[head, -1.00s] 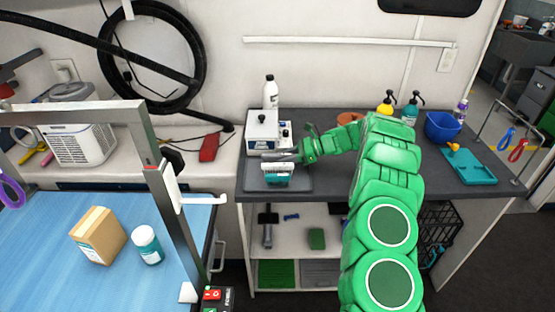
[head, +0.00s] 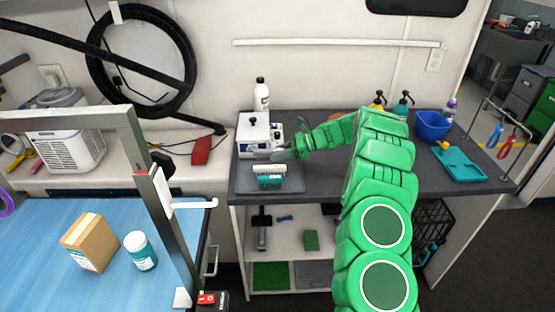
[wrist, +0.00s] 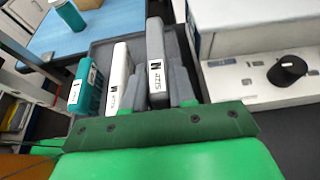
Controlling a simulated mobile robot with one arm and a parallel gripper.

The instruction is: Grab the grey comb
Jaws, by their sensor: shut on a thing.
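The grey comb (wrist: 156,65) is a tall grey piece with a white label marked "N" in the wrist view. My gripper (wrist: 160,92) has its grey fingers on either side of the comb and is shut on it. It also shows in the head view (head: 290,153), above the right back part of a dark grey tray (head: 243,187). A white comb (wrist: 118,80) and a teal comb (wrist: 86,88) stand to the left of the grey comb in the wrist view. Whether the grey comb's lower end touches the tray is hidden.
A white machine with a black knob (head: 254,133) stands close behind the tray. A white bottle (head: 261,95) is behind it. Spray bottles, a blue bowl (head: 432,126) and a teal tray (head: 460,165) are further right. A metal frame (head: 155,190) rises at the left.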

